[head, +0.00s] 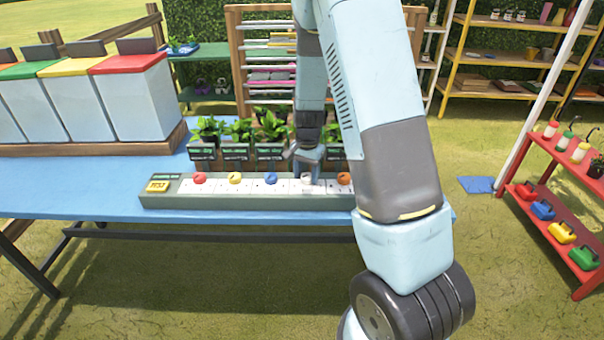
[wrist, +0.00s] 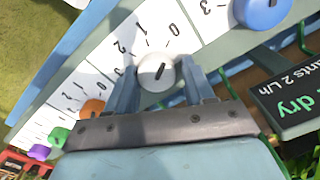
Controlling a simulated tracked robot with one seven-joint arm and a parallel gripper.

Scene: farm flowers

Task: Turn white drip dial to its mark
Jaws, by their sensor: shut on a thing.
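The white drip dial (head: 307,178) sits on a long grey panel (head: 160,200) on the blue table, between the blue and orange dials. In the wrist view the white dial (wrist: 153,75) is a round knob with a short black line slanting to the upper right. Printed numerals 0, 1 and 2 lie above and left of it. My gripper (wrist: 160,80) has one finger on each side of the knob and is shut on it. In the head view my gripper (head: 307,162) comes down from above onto the dial. I cannot make out which mark is the set one.
Red (head: 199,178), yellow (head: 235,178), blue (head: 271,178) and orange (head: 344,178) dials share the panel, with a yellow display (head: 159,186) at its left end. Potted plants (head: 239,131) with dark labels stand close behind. Lidded bins (head: 134,95) stand at the table's left.

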